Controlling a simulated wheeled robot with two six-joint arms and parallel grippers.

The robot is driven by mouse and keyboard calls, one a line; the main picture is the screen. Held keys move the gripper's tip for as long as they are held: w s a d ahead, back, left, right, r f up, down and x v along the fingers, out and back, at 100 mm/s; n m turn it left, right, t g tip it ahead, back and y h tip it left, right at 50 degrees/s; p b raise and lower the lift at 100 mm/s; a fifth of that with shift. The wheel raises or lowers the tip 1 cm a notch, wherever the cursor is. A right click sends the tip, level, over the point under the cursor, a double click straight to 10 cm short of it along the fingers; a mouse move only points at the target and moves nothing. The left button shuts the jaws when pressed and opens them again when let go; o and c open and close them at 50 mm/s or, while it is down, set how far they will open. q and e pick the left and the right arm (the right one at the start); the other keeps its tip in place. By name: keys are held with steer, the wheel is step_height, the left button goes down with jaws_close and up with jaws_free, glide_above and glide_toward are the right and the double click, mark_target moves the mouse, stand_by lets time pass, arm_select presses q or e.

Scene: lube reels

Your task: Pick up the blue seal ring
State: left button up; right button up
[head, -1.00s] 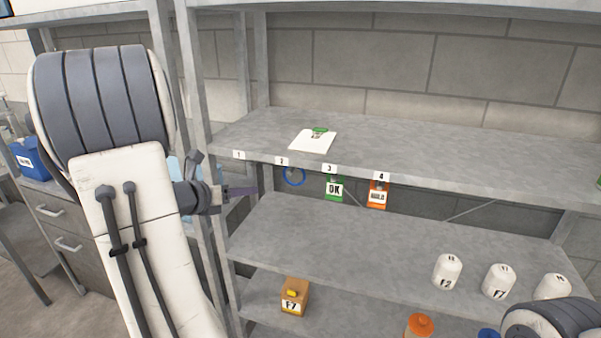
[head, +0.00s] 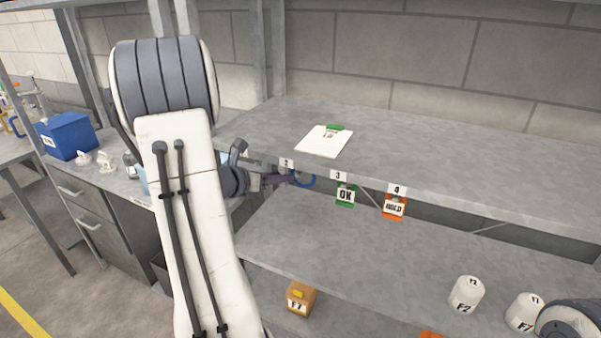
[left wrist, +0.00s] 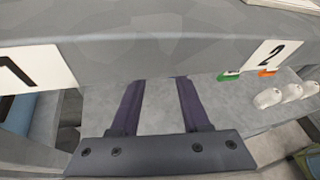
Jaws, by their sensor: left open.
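The blue seal ring (head: 306,187) hangs below the front edge of the upper shelf, by the label 2 (head: 287,163) in the head view. My left gripper (head: 291,179) is just at the left side of the ring in that view. Whether it touches the ring or is around part of it, I cannot tell. In the left wrist view the two dark fingers of my left gripper (left wrist: 158,90) stand apart with nothing visible between them. The ring cannot be made out there. My right gripper is out of view.
The upper shelf (head: 450,165) edge is close to the left gripper. A green OK tag (head: 346,196) and an orange HOLD tag (head: 394,208) hang right of the ring. A clipboard (head: 325,142) lies above.

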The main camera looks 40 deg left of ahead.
mark_target(292, 172)
arm_select(q)
steer(key=p+x, duration=0.1)
steer(key=x, duration=0.1)
steer(key=p+x, duration=0.1)
steer(key=x, duration=0.2)
steer(key=shift+w+d+r+p, duration=0.1)
steer(key=shift+w+r+p, duration=0.1)
steer(key=shift+p, duration=0.1)
steer(key=shift+c, duration=0.3)
steer(key=shift+s, duration=0.1)
jaws_close()
